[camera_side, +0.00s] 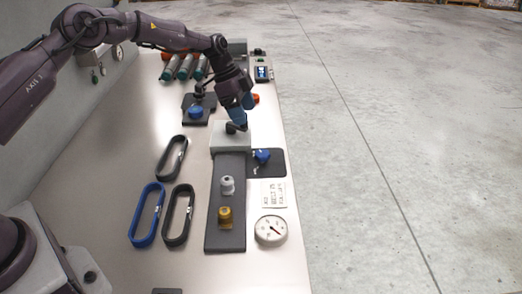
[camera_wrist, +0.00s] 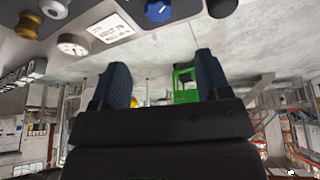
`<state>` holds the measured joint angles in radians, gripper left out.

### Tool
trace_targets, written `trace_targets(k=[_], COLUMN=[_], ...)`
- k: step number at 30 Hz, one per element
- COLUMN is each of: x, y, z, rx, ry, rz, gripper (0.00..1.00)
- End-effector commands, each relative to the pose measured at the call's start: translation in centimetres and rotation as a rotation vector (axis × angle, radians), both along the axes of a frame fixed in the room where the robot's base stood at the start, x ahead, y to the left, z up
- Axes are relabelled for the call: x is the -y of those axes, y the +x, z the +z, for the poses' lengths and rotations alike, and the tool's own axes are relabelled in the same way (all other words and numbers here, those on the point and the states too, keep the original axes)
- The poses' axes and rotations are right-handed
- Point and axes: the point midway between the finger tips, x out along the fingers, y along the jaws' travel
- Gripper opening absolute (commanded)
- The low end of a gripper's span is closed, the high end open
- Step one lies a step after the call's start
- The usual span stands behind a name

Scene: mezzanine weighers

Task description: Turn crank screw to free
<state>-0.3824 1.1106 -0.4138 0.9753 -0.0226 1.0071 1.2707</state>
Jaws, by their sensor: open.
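The grey block (camera_side: 231,139) stands at the far end of a dark rail plate (camera_side: 231,200) on the bench, in the side view. A small black crank part (camera_side: 231,128) sits on top of the block. My gripper (camera_side: 239,121), with blue fingers, is right over the block beside this part; contact cannot be told. In the wrist view my gripper (camera_wrist: 160,82) is open, with nothing between its fingers. A black rounded piece (camera_wrist: 221,7), perhaps the crank handle, shows at the top edge, outside the fingers. The screw itself is hidden.
A silver knob (camera_side: 227,185) and a brass knob (camera_side: 225,215) stand on the rail plate. A blue knob (camera_side: 262,156), a printed card (camera_side: 273,193) and a dial gauge (camera_side: 270,229) lie to its right. Several belt loops (camera_side: 147,214) lie left. Another blue knob (camera_side: 195,112) stands behind.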

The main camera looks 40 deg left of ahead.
Motion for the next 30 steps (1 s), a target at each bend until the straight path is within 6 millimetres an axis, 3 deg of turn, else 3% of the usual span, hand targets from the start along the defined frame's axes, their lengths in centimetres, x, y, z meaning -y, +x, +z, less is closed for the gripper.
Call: trace_targets(k=[8,22,30], x=[0.4,3.6,4.5], y=[0.0,1.2,1.7], z=[-0.9,-9.2,-11.8], rx=[0.037,0.034,0.037], ry=[0.018,0.019,0.02], rz=[-0.12,-0.118,-0.116], gripper=[0.7,0.7,0.7])
